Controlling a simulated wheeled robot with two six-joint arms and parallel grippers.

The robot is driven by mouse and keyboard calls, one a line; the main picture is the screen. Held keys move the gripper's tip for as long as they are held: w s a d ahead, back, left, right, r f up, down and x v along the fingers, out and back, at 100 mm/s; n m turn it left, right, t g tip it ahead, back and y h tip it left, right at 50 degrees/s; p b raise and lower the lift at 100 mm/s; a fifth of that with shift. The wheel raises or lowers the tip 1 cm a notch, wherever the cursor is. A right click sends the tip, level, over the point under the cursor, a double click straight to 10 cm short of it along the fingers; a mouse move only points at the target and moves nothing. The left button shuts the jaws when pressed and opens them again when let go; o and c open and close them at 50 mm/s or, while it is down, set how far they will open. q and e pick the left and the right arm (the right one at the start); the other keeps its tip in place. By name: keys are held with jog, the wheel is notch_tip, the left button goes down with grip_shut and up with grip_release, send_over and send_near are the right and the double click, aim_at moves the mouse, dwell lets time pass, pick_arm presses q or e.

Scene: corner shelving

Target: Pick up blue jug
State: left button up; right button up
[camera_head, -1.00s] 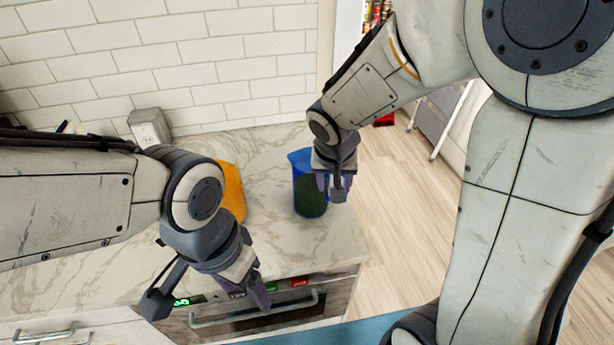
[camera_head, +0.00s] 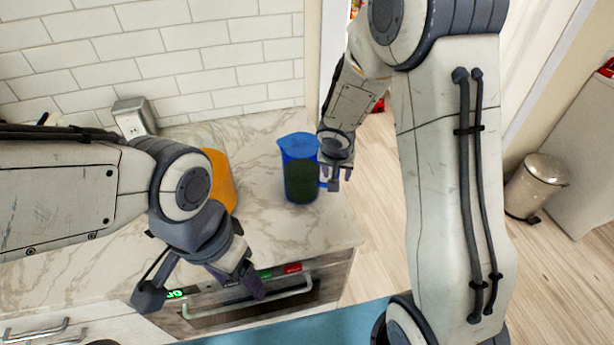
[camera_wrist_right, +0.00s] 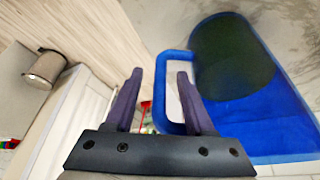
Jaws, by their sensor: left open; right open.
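The blue jug (camera_head: 300,170) stands upright on the marble counter near its right end, with a dark body and its handle on the right. In the right wrist view the jug (camera_wrist_right: 235,110) fills the right side, and its handle loop (camera_wrist_right: 168,90) shows close to the fingers. My right gripper (camera_head: 337,176) is open beside the handle; in the wrist view the right gripper (camera_wrist_right: 160,85) has its two fingers apart, the right finger overlapping the handle loop. I cannot tell whether it touches. My left gripper (camera_head: 205,285) is open and empty at the counter's front edge.
An orange object (camera_head: 218,178) stands left of the jug, partly behind my left arm. The marble counter (camera_head: 262,225) has clear room in front of the jug. An oven handle (camera_head: 250,302) is below the front edge. A metal bin (camera_head: 537,185) stands at right.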

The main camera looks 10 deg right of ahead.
jog(key=shift+w+f, duration=0.1)
jog(key=shift+f, duration=0.15)
grip_shut()
jog(key=shift+w+r, duration=0.1)
jog(key=shift+r, duration=0.05)
dwell(1.1)
